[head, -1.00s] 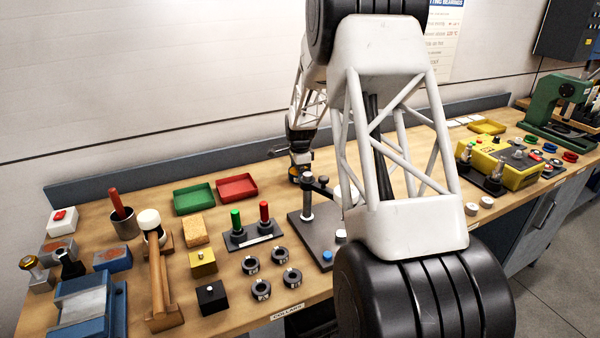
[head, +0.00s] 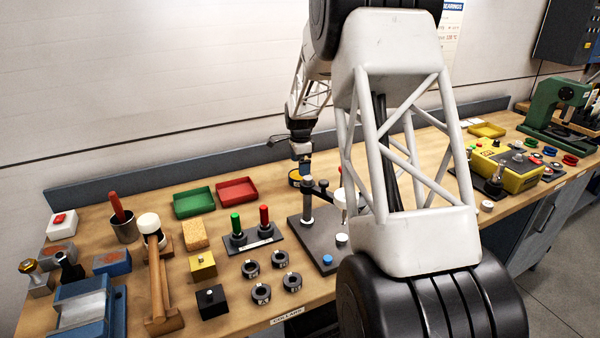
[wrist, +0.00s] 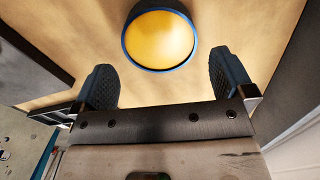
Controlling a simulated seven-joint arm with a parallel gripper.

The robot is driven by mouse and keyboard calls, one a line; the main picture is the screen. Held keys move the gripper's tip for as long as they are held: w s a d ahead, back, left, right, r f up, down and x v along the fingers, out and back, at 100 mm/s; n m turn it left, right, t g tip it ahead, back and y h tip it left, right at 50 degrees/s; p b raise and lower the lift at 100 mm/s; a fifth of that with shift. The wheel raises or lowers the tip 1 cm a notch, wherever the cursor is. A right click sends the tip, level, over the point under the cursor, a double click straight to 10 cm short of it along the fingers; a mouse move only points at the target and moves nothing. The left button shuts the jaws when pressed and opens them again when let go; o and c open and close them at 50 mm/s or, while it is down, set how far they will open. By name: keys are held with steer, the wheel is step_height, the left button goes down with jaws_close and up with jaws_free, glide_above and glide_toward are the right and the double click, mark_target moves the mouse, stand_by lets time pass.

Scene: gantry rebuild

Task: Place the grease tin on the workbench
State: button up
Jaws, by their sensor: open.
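The grease tin (head: 294,178) is a low round tin with an orange-yellow top, standing on the wooden workbench (head: 340,290) behind the dark fixture plate.
The dark fixture plate with posts (head: 312,235) stands just in front of the tin. Red (head: 237,191) and green (head: 194,202) trays lie to the left. A blue backboard (head: 150,183) runs behind. A yellow control box (head: 515,170) stands at the right. My arm hides part of the bench.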

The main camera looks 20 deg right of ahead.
step_height(320, 180, up, 7)
stand_by(0.4)
steer(key=shift+f, duration=0.1)
steer(key=shift+s, duration=0.1)
stand_by(0.5)
steer(key=s+a+r+n, duration=0.3)
steer(key=s+a+r, duration=0.15)
steer(key=s, duration=0.35)
steer(key=s+a+r+n+t, duration=0.1)
steer(key=s+a+r+n, duration=0.3)
steer(key=s+a, duration=0.3)
steer(key=s+a+r+n, duration=0.3)
steer(key=s+a+r, duration=0.1)
steer(key=s, duration=0.6)
steer(key=s+a+f+n, duration=0.1)
steer(key=s+a+n, duration=0.1)
steer(key=s, duration=0.7)
steer(key=s+a+f+n+t, duration=0.1)
steer(key=s+a+n, duration=0.2)
steer(key=s, duration=0.6)
steer(key=s+a+f+n, duration=0.1)
steer(key=s+a+n, duration=0.2)
steer(key=s, duration=0.5)
steer(key=shift+s+f+n+t, duration=0.3)
steer(key=shift+s+f+n, duration=0.1)
steer(key=shift+n, duration=0.4)
